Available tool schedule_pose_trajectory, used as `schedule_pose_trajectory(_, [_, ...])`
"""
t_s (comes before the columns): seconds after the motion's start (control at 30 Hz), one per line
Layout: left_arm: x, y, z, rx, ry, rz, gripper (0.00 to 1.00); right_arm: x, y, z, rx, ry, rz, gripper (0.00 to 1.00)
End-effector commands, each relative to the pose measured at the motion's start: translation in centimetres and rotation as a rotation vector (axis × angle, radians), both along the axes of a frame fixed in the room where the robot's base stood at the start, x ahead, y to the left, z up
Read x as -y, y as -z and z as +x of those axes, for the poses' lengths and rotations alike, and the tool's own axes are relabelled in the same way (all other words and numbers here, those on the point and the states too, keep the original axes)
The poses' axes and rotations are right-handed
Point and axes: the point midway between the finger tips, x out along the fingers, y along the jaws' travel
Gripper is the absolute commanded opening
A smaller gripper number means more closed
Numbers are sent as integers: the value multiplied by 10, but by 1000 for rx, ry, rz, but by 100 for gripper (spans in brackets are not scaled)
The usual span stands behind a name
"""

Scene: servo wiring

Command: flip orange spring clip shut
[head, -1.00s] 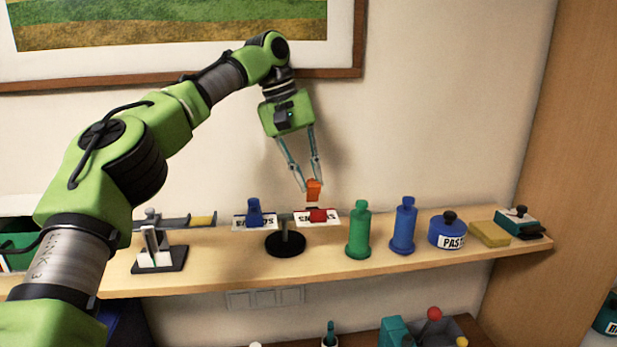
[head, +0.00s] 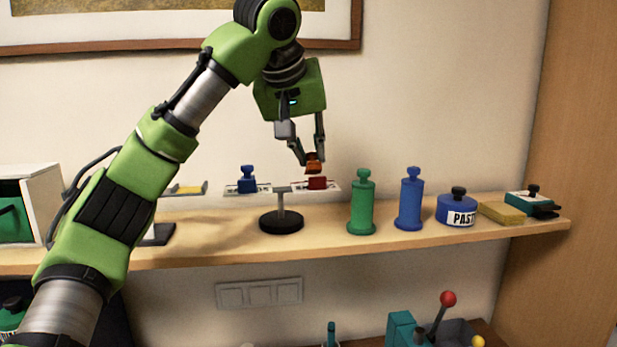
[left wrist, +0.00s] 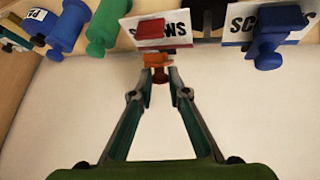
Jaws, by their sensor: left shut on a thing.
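A small orange piece (head: 314,162) is between the fingertips of my left gripper (head: 309,161); I cannot make out a spring clip's shape. It also shows in the left wrist view (left wrist: 157,59), where both fingers of my left gripper (left wrist: 160,76) are shut on its knob-like end. The piece is just above a red block (head: 316,183), which sits on the right plate of a two-plate balance stand (head: 281,221). Whether orange and red touch, I cannot tell. My right gripper is not in view.
A blue knobbed piece (head: 247,181) is on the balance's left plate. Right of the stand on the shelf (head: 330,244) are a green cylinder (head: 362,207), a blue cylinder (head: 410,203), a blue paste jar (head: 457,209) and a yellow block (head: 500,212). The wall is close behind.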

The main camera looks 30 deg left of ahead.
Motion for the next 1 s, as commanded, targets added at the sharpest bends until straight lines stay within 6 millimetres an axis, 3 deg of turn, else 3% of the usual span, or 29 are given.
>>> schedule_pose_trajectory(0.03, [4,19,-3,24,8,31,0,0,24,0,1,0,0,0])
schedule_pose_trajectory(0.4, [13,28,-15,268,6,220,0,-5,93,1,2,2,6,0])
schedule_pose_trajectory(0.7, [16,30,-19,389,4,311,0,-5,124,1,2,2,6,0])
schedule_pose_trajectory(1.0, [16,28,-20,429,4,341,0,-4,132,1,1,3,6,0])
